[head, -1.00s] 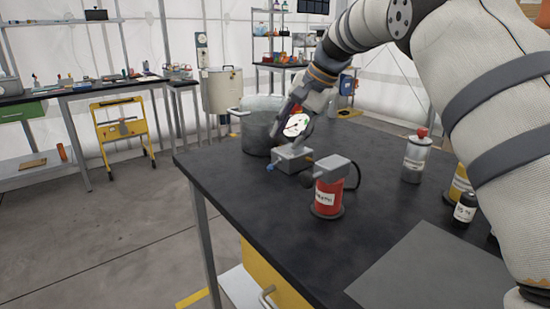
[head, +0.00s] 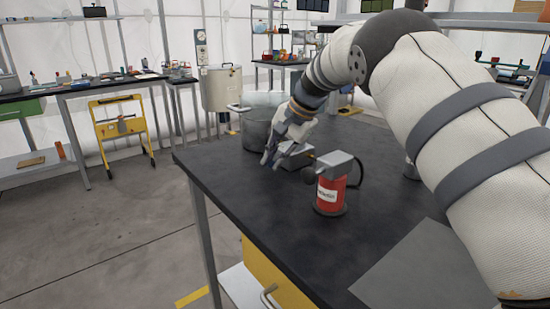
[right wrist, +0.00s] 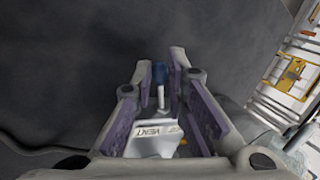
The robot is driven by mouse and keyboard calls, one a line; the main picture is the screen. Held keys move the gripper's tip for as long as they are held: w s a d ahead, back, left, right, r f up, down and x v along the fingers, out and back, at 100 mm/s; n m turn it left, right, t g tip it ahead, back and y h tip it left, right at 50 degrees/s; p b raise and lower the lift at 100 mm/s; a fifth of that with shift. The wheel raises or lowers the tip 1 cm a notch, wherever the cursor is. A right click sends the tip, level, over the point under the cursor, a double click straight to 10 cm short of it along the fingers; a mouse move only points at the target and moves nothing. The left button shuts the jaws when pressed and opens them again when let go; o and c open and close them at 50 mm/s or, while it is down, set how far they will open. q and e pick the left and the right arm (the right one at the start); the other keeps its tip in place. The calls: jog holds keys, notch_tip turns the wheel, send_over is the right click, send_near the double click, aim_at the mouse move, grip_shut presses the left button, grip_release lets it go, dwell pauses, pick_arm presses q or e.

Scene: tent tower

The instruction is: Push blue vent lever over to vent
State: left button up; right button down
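The blue vent lever shows in the right wrist view as a blue knob (right wrist: 161,73) on a pale metal stem. It stands out from a box with a white face (right wrist: 153,142) that reads VENT. In the head view the grey vent box (head: 298,159) sits on the black table, partly behind my right gripper (head: 270,159). The lever cannot be made out there. In the right wrist view the two purple-padded fingers of my right gripper (right wrist: 161,75) are apart, one on each side of the knob. I cannot tell whether either touches it. My left gripper is not in view.
A red canister (head: 330,196) with a grey top and black hose stands in front of the vent box. A grey pot (head: 255,130) stands behind the gripper. The black table (head: 235,190) is clear at its front left.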

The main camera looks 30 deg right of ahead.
jog(key=shift+s+d+f+n+y, duration=0.15)
jog(key=shift+d+n+y, duration=0.1)
jog(key=shift+n, duration=0.3)
jog(key=shift+s+d+f+n+y, duration=0.1)
jog(key=shift+s+d+n+y, duration=0.1)
jog(key=shift+n, duration=0.35)
jog(key=shift+r+g+b, duration=0.1)
jog(key=shift+g+b, duration=0.2)
jog(key=c, duration=1.6)
grip_release()
jog(key=shift+r, duration=0.1)
jog(key=v, duration=1.2)
jog(key=shift+s, duration=0.1)
